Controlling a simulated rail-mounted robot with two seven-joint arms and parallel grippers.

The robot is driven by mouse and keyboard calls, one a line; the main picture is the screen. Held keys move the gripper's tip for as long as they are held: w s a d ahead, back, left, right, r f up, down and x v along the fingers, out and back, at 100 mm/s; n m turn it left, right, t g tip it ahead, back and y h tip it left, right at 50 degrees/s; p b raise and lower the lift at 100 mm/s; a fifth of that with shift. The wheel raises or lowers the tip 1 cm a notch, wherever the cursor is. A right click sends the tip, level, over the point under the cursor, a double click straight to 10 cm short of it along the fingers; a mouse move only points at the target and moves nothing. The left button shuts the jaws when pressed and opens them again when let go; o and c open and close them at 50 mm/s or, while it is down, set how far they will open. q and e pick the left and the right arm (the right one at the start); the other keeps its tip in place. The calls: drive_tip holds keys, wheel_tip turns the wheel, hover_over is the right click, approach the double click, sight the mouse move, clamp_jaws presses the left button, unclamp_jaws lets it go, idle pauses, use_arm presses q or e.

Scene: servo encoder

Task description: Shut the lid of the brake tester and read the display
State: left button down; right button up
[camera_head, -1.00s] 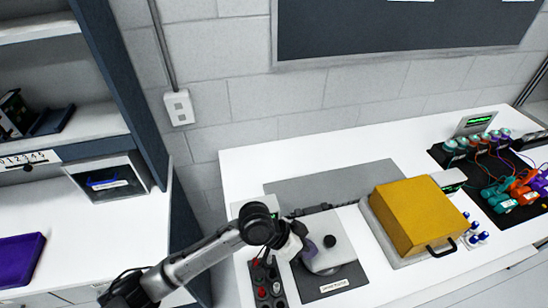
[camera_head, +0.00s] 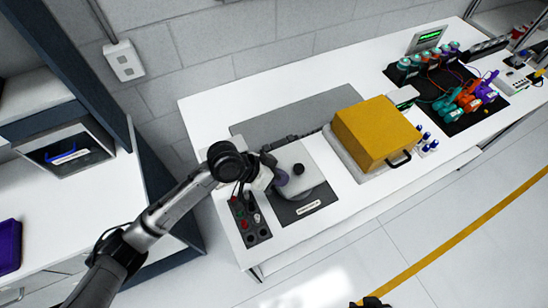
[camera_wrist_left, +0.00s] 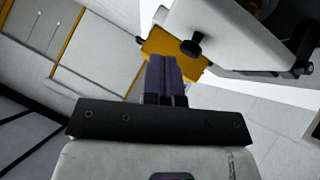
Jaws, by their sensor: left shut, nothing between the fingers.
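The tester with the pale grey lid (camera_head: 318,181) and a black knob (camera_head: 299,169) stands on the left part of the white bench. A labelled dark plate (camera_head: 290,215) shows at its front; the label is too small to read. I cannot tell how far the lid is tilted. My left gripper (camera_head: 282,178) is at the lid's left side, its purple fingers shut and empty. In the left wrist view the shut fingers (camera_wrist_left: 165,75) point toward the yellow box, with the pale lid (camera_wrist_left: 250,30) at upper right. I cannot make out a display on this tester.
A yellow box (camera_head: 372,130) with a black handle stands right of the tester. A black button panel (camera_head: 249,221) lies at its left front. Further right are a green-lit display (camera_head: 430,37) and coloured wired parts (camera_head: 462,98). A dark part at the bottom edge may be my right gripper.

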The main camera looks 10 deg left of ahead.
use_arm(q)
drive_tip(key=s+a+r+p, duration=0.1)
drive_tip(key=s+a+r, duration=0.3)
drive_tip(key=r, duration=0.5)
drive_tip(key=shift+a, duration=0.95)
use_arm(e)
drive_tip(key=shift+d+r, duration=0.15)
drive_tip(key=shift+r, duration=1.05)
